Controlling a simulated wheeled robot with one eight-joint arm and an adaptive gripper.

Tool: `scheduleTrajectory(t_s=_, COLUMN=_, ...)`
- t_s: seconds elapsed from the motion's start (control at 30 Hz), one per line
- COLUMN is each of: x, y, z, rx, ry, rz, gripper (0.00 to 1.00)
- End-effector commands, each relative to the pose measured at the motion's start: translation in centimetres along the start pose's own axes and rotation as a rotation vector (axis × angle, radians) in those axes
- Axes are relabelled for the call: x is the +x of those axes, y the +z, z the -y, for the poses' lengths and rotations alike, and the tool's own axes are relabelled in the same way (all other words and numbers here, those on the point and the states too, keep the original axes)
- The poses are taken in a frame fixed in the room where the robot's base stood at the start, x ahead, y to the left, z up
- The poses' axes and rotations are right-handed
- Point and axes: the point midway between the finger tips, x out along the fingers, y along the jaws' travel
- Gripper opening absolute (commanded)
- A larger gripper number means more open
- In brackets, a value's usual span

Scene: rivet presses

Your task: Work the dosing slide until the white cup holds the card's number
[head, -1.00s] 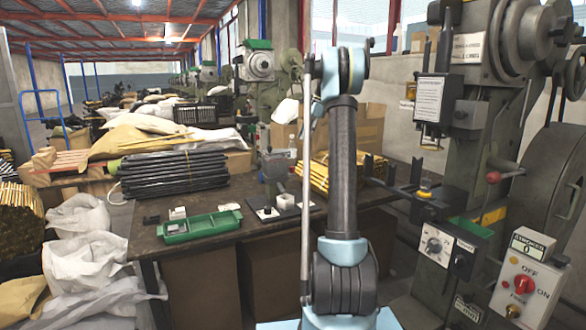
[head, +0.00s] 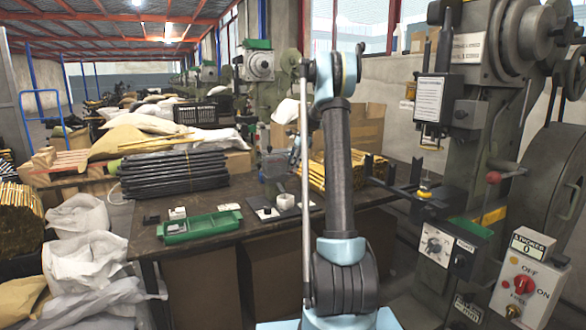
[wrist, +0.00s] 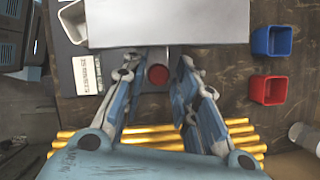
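In the wrist view my gripper (wrist: 157,62) is open, with its two fingers on either side of a round red knob (wrist: 157,75). Gaps show between the knob and both fingers. A large pale block (wrist: 168,22) fills the top middle, just beyond the fingertips, and hides what is under it. The white cup (wrist: 76,20) is at the upper left, partly cut off by that block. A white card (wrist: 87,75) with dark print lies below it, too small to read. In the head view the white cup (head: 285,201) stands on the bench; my gripper is not clearly seen there.
A blue bin (wrist: 271,41) and a red bin (wrist: 268,89) stand to the right. Yellow rods (wrist: 235,135) lie below the fingers. In the head view a green tray (head: 200,226) and black rods (head: 172,175) are on the bench, and a green press (head: 465,130) stands at right.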

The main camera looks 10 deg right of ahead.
Motion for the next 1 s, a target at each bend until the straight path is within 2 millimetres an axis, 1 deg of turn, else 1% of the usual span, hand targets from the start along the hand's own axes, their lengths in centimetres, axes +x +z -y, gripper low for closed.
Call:
scheduleTrajectory(t_s=0.1, x=0.3, y=0.0, z=0.0, rx=0.0, ry=0.0, rz=0.0, gripper=0.28)
scheduleTrajectory(t_s=0.33, x=0.3, y=0.0, z=0.0, rx=0.0, ry=0.0, rz=0.0, gripper=0.28)
scheduleTrajectory(t_s=0.37, x=0.3, y=0.0, z=0.0, rx=0.0, ry=0.0, rz=0.0, gripper=0.21)
scheduleTrajectory(t_s=0.4, x=0.3, y=0.0, z=0.0, rx=0.0, ry=0.0, rz=0.0, gripper=0.12)
scheduleTrajectory(t_s=0.47, x=0.3, y=0.0, z=0.0, rx=0.0, ry=0.0, rz=0.0, gripper=0.0)
scheduleTrajectory(t_s=0.67, x=0.2, y=-0.2, z=0.1, rx=0.001, ry=-0.001, rz=0.0, gripper=0.0)
scheduleTrajectory(t_s=0.77, x=-0.2, y=-1.2, z=0.5, rx=0.003, ry=-0.003, rz=0.0, gripper=0.0)
scheduleTrajectory(t_s=0.9, x=-1.0, y=-3.1, z=1.1, rx=0.002, ry=-0.003, rz=0.001, gripper=0.0)
scheduleTrajectory(t_s=1.0, x=-1.2, y=-3.5, z=1.2, rx=0.001, ry=-0.003, rz=0.001, gripper=0.0)
